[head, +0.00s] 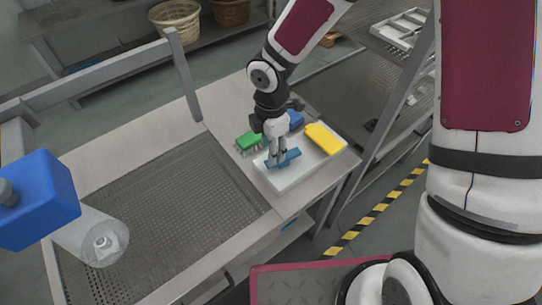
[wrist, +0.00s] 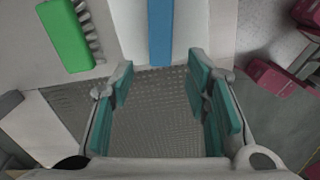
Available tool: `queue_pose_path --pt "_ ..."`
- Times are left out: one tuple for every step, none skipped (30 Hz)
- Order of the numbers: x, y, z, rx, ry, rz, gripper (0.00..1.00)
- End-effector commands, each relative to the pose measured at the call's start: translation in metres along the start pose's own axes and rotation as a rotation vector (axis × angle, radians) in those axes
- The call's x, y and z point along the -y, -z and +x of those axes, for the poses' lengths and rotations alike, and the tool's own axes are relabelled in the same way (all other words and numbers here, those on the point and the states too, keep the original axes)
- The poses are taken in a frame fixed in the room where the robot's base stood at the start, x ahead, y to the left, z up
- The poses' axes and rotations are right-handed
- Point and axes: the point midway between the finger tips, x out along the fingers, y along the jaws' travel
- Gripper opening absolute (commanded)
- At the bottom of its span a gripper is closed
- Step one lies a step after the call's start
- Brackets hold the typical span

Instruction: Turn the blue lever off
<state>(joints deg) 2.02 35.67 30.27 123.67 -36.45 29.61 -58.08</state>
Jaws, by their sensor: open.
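A blue bar (head: 291,155) lies on a white tray (head: 290,181) at the right end of the tank top in the head view. In the wrist view the blue bar (wrist: 160,32) runs along the white surface at the top middle. I cannot tell whether this bar is the blue lever. My gripper (head: 277,163) points down over the tray, close to the bar. In the wrist view my gripper (wrist: 160,95) is open, with its teal finger pads wide apart and nothing between them. I cannot tell whether it touches the bar in the head view.
A green brush (head: 248,140) lies left of the tray, and a yellow block (head: 324,139) lies on its far right. Another blue object (head: 295,120) is behind my gripper. A perforated tank floor (head: 165,215) spreads left. A large blue block (head: 37,200) is at far left.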

Motion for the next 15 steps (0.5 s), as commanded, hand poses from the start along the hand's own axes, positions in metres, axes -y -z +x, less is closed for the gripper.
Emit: queue_pose_path --pt "0.001 0.001 0.010 -0.001 0.004 -0.001 0.43" --pt "0.001 0.001 0.015 0.000 0.003 -0.002 0.43" --pt "0.002 0.001 0.021 0.000 0.004 -0.001 0.43" --pt "0.001 0.001 0.025 0.000 0.003 -0.001 0.43" --pt "0.001 0.001 0.029 0.000 0.002 -0.001 0.43" --pt "0.001 0.001 0.033 0.000 0.002 0.001 0.43" --pt "0.000 0.001 0.036 0.000 0.001 0.001 0.43" --pt "0.000 0.001 0.038 0.000 0.000 0.000 0.43" --pt "0.000 0.001 0.041 0.000 0.000 0.000 0.43" --pt "0.000 0.000 0.043 0.000 0.001 0.001 0.43" --pt "0.000 0.000 0.044 0.001 0.001 0.001 0.43" --pt "0.000 0.000 0.046 0.001 0.000 0.002 0.43" --pt "0.000 0.000 0.046 0.001 0.000 0.002 0.43" --pt "0.000 0.000 0.047 0.000 -0.001 0.002 0.43" --pt "0.000 0.000 0.047 0.000 -0.001 0.002 0.43"
